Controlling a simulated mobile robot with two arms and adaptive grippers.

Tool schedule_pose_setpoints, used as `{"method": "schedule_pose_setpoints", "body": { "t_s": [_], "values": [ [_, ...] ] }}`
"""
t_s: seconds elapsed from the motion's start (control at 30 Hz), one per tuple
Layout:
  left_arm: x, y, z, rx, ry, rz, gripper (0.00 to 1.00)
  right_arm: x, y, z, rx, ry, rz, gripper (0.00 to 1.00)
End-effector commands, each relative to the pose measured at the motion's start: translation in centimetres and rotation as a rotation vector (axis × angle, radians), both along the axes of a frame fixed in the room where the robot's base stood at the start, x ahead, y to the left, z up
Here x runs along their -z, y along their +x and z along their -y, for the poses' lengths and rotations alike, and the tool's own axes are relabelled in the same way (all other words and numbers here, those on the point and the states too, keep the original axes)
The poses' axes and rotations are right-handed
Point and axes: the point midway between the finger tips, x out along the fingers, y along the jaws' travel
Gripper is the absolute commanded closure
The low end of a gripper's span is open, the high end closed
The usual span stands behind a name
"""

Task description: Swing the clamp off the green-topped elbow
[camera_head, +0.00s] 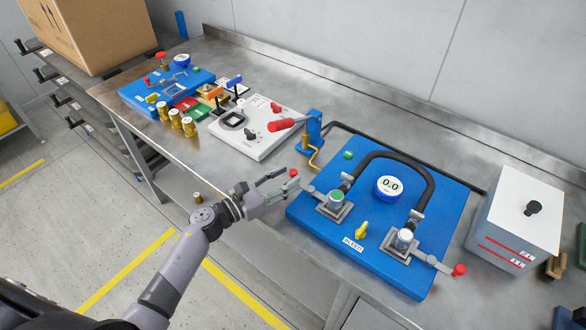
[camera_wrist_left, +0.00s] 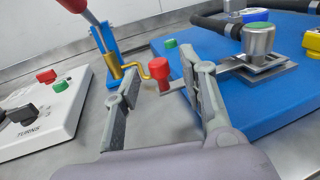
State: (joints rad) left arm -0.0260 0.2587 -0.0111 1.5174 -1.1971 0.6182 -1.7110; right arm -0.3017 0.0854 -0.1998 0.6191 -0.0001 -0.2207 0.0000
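The green-topped elbow (camera_head: 337,197) stands upright at the left of the blue pump board, with a grey clamp at its base. It also shows in the wrist view (camera_wrist_left: 257,40). The clamp's lever points left off the board and ends in a red knob (camera_head: 293,172), which stands near the fingertips in the wrist view (camera_wrist_left: 158,70). My left gripper (camera_head: 287,182) is open, with one finger on each side of the knob in the wrist view. I cannot tell whether a finger touches the knob or lever. My right gripper is not in view.
The blue board (camera_head: 310,222) also carries a white-topped elbow (camera_head: 404,236), a black hose, a gauge (camera_head: 389,187) and a yellow valve (camera_head: 361,230). A blue post with a brass crank (camera_head: 314,127) stands close behind the gripper. A white control panel (camera_head: 255,130) lies to the left.

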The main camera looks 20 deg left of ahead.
Motion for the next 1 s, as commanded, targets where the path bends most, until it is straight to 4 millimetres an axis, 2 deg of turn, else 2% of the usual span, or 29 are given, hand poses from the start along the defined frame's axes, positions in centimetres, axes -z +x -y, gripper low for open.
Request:
{"method": "schedule_pose_setpoints", "body": {
  "t_s": [0.1,0.2,0.57,1.0],
  "values": [
    [-0.2,1.5,1.0,-0.001,-0.003,0.000,0.61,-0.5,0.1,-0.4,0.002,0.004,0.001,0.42],
    [-0.1,2.1,1.4,-0.001,-0.001,0.001,0.61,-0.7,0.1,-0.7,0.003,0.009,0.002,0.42],
    [0.1,2.5,1.8,0.000,0.000,-0.001,0.61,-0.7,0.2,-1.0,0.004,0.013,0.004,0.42],
    [0.0,2.5,1.7,0.000,-0.001,-0.001,0.90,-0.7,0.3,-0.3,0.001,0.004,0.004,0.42]
  ]
}}
